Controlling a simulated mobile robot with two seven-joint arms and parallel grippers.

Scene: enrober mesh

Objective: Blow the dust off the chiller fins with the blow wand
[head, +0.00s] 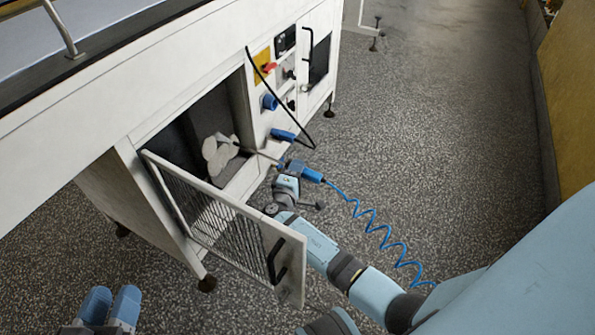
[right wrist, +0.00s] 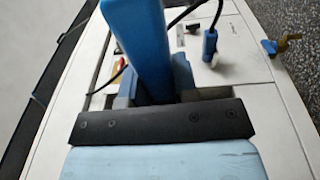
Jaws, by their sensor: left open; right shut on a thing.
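The blow wand (head: 312,174) has a blue body, a thin nozzle and a coiled blue hose. My right gripper (head: 290,168) is shut on it, and the nozzle points left into the open compartment of the white machine. The wand's blue body also fills the upper middle of the right wrist view (right wrist: 136,40). A pale, lumpy dust clump (head: 217,156) shows inside the compartment, close to the nozzle's end. The chiller fins behind it are dark and cannot be made out clearly. My left gripper (head: 111,306) is open and empty at the lower left, away from the machine.
The mesh door (head: 228,232) with a black handle stands open in front of the compartment, left of my right arm. A panel with a red-and-yellow switch (head: 263,66) and blue connectors (head: 270,102) is beside the opening. A black cable hangs there. Speckled floor to the right is clear.

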